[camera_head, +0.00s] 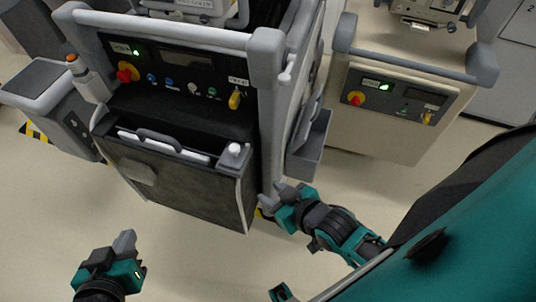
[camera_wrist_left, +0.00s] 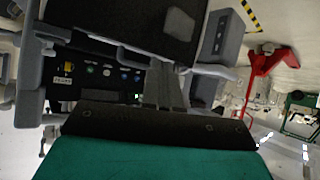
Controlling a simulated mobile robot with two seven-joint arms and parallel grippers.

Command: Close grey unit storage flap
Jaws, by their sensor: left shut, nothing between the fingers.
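The grey unit (camera_head: 262,110) stands left of centre in the head view. Its storage flap (camera_head: 185,188), a dark panel with a grey handle on its top edge, leans outward from the front. A dark gap shows behind it. In the left wrist view, which is turned over, the flap (camera_wrist_left: 130,20) appears at the top, beyond the fingers. My left gripper (camera_head: 125,241) is shut and empty, in front of and below the flap, apart from it. Its fingers (camera_wrist_left: 165,88) show in the wrist view. My right gripper (camera_head: 272,198) is by the unit's lower right corner; its opening is unclear.
A second cart (camera_head: 385,115) with a control panel stands to the right. A grey side bin (camera_head: 308,145) hangs on the unit's right side. A grey box-shaped unit (camera_head: 50,100) stands at the left. The floor in front is clear.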

